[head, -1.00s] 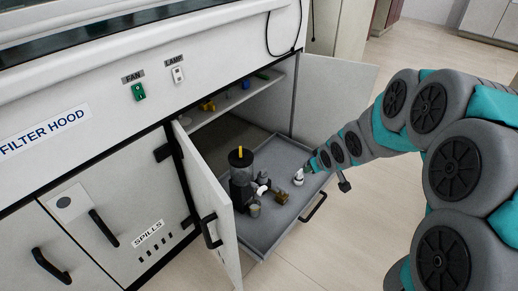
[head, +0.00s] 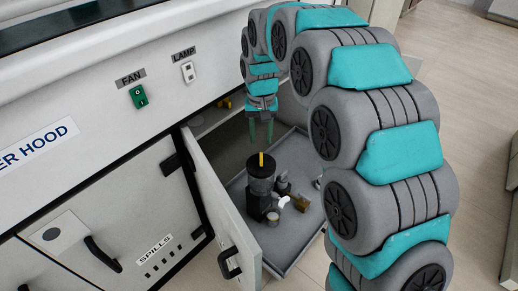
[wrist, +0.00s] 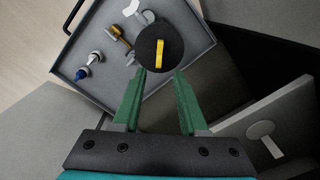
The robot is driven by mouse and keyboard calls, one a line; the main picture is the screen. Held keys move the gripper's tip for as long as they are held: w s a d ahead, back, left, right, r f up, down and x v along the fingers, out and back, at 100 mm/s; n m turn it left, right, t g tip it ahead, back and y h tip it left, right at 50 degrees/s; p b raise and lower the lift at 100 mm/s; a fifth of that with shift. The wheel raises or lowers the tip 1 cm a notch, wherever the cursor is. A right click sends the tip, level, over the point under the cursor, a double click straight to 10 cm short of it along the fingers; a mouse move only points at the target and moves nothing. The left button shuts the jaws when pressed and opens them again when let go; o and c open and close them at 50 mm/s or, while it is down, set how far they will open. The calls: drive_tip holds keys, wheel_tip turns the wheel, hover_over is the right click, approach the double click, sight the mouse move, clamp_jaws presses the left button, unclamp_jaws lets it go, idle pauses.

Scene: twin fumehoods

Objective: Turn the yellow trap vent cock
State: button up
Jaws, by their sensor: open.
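The yellow vent cock (head: 261,160) is a small upright bar on the round black lid (head: 259,167) of a dark trap jar (head: 261,190). The trap stands on the grey pull-out tray below the hood. In the wrist view the yellow cock (wrist: 160,53) lies across the black lid, just beyond the fingertips. My gripper (head: 262,141) points down with its green fingers apart and empty. It is above the lid in the head view and does not touch the cock. In the wrist view the fingers (wrist: 159,76) reach toward the near edge of the lid.
Small brass and white fittings (wrist: 120,36) and a white-and-blue fitting (wrist: 93,58) sit on the grey tray (head: 296,245) near the trap. The open cabinet door (head: 228,208) stands close on the left.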

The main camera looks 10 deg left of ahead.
sight(261, 156)
wheel_tip(261, 156, down, 7)
drive_tip(key=shift+d+f, duration=0.1)
drive_tip(key=shift+f, duration=0.05)
drive_tip(key=shift+c, duration=0.2)
clamp_jaws()
idle(0.6)
